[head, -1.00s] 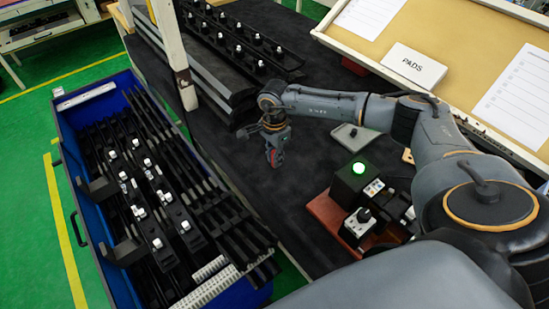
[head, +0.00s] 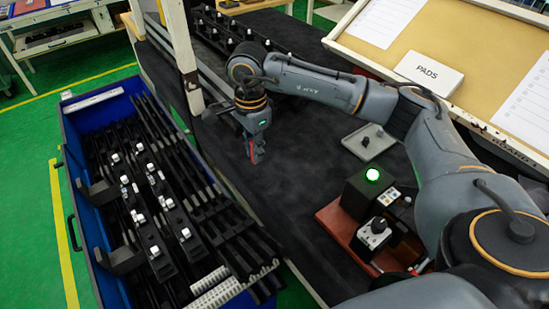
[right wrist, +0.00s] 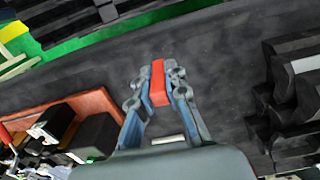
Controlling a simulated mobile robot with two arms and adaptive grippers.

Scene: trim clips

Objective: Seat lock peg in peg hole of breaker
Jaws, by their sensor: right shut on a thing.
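My right gripper (head: 256,157) is shut on a small red piece, which I take to be the lock peg (right wrist: 158,84). It points down over the dark bench, near its left edge. In the right wrist view the red piece sits between the two fingertips (right wrist: 158,74). A grey-white block with a black knob (head: 373,236), probably the breaker, stands on a red-brown base (head: 335,226), to the right of the gripper and apart from it. I cannot make out its peg hole. My left gripper is not in view.
A black box with a lit green lamp (head: 368,190) stands on the same base. A small grey tray (head: 368,141) lies behind it. A blue bin (head: 107,285) with black rails is at left. A sloped board with a PADS box (head: 430,72) is at back right. The bench middle is bare.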

